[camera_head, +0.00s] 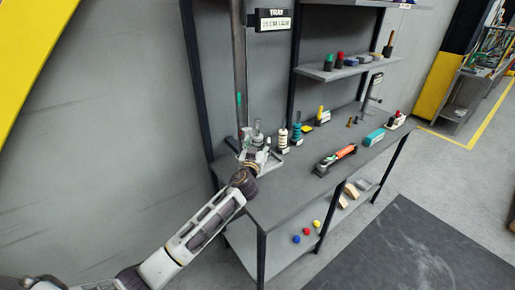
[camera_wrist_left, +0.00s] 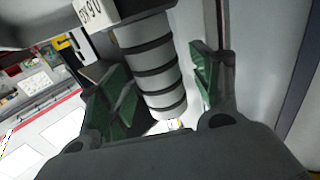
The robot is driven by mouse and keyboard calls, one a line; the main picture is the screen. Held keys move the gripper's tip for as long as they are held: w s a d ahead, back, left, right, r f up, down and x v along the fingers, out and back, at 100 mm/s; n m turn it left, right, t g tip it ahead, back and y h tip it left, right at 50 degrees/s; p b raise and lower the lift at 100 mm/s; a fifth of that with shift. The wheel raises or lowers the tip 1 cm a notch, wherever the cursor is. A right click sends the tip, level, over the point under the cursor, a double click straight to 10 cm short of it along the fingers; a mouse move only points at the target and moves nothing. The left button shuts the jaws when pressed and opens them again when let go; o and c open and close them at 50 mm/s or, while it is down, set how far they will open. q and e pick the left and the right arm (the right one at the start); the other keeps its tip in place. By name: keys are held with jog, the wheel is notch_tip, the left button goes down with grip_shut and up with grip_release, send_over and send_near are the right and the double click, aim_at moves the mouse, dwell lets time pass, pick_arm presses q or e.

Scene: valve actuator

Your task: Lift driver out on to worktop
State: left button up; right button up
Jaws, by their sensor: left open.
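My left gripper (camera_head: 256,156) is at the back left of the worktop (camera_head: 282,192), among small upright items. In the left wrist view it (camera_wrist_left: 160,88) is open, with green pads on either side of a pale ringed cylinder (camera_wrist_left: 157,75). A gap shows between the cylinder and the right pad; contact on the left side cannot be told. The cylinder has dark bands and a white label block at its top. I cannot tell whether this cylinder is the driver. An orange and black tool (camera_head: 336,159) lies on the worktop. My right gripper is not in view.
A white ringed stack (camera_head: 283,138) and a teal ringed stack (camera_head: 297,134) stand right of the gripper. A teal box (camera_head: 374,137) is farther right. A shelf (camera_head: 345,70) overhangs the back, and a dark post (camera_head: 240,70) rises beside the gripper. The front left worktop is clear.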

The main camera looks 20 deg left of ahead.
pick_arm(q)
jog(key=shift+w, duration=0.35)
jog(key=shift+c, duration=0.5)
grip_shut()
